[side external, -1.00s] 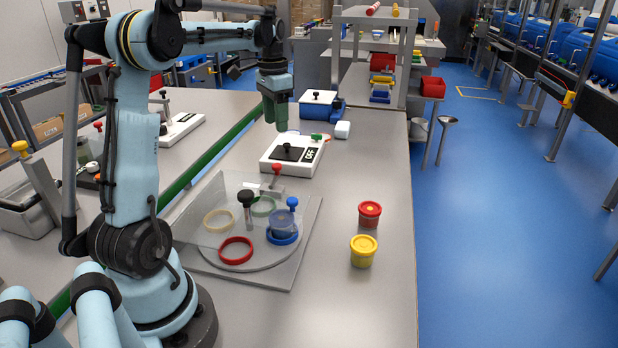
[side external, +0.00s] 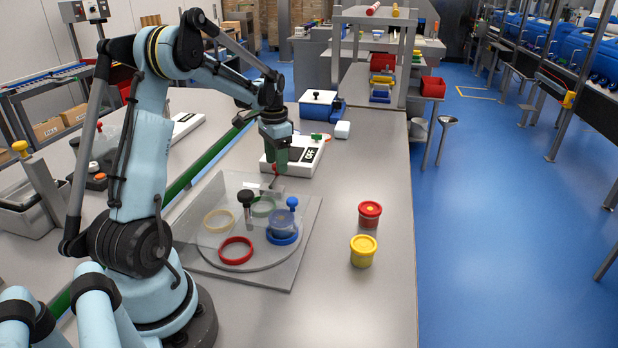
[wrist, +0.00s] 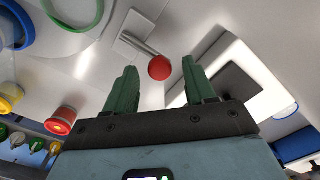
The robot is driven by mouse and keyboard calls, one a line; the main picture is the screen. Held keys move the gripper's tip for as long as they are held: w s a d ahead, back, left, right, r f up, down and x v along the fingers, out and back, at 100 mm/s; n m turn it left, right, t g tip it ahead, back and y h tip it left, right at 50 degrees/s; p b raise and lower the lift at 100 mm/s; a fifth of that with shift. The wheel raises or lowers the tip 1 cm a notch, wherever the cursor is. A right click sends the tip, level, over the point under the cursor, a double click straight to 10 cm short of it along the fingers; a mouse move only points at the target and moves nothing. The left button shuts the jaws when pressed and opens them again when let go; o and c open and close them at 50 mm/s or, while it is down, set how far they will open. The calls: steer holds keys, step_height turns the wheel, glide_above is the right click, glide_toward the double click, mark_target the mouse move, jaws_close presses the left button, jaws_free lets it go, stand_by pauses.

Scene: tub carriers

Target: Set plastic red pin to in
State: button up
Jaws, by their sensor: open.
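The red pin has a round red knob (wrist: 160,67) on a metal shank that runs to a small metal bracket (wrist: 137,44). It stands at the back edge of the grey plate (side external: 303,235) with the turntable, and the knob (side external: 274,168) is partly hidden in the side view. My gripper (side external: 277,172) is at the knob, pointing down. In the wrist view my gripper (wrist: 158,82) is open, its green fingers on either side of the knob's line, with a gap to both. I cannot tell whether the pin is in or out.
A clear sheet, a black knob (side external: 246,196) and a blue knob (side external: 292,202) stand over the turntable with coloured rings and a blue tub (side external: 283,224). A white box marked OFF (side external: 309,155) is close behind my gripper. Red (side external: 370,214) and yellow (side external: 363,251) tubs stand right.

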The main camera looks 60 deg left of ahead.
mark_target(274, 180)
steer(key=shift+f, duration=0.3)
jaws_close()
stand_by(0.3)
steer(key=shift+s+d, duration=1.1)
jaws_free()
steer(key=shift+r, duration=0.1)
